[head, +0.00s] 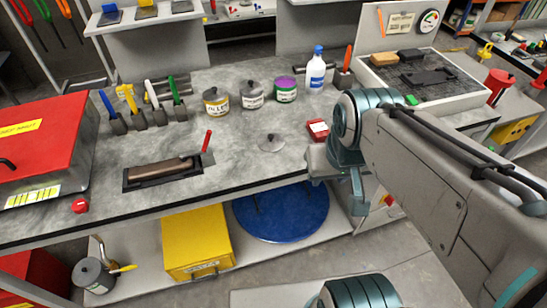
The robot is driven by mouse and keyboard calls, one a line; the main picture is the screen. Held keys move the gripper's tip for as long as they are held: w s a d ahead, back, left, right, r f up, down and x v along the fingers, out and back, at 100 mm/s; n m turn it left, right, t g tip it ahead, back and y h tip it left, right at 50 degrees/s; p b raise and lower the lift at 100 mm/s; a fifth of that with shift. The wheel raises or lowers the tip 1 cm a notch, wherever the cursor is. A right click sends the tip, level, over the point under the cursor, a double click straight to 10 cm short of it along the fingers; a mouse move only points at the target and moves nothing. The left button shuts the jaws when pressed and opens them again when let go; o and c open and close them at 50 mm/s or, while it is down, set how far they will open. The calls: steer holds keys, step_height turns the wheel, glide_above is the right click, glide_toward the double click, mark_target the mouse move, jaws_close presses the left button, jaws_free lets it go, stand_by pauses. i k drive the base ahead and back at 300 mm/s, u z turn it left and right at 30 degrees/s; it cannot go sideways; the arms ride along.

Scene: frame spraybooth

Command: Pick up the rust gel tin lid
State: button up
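A grey round lid with a small knob (271,142) lies by itself on the grey workbench, right of the centre. Three tins stand behind it: one with a yellow label (215,103), one with a pale label (252,97), and one with a green label and an uncovered purple top (286,90). The first two wear grey knobbed lids. The labels are too small to read surely, so I cannot tell which is rust gel. My gripper (357,192) hangs at the bench's front edge, right of the loose lid and apart from it. Its opening cannot be made out.
A small red box (318,129) sits between the lid and my arm. A black tray (163,172) with a roller lies left of the lid. Bare bench surrounds the lid.

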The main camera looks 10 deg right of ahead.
mark_target(269, 141)
steer(key=k, duration=0.2)
steer(key=u, duration=1.15)
steer(key=i, duration=0.8)
steer(key=z, duration=1.9)
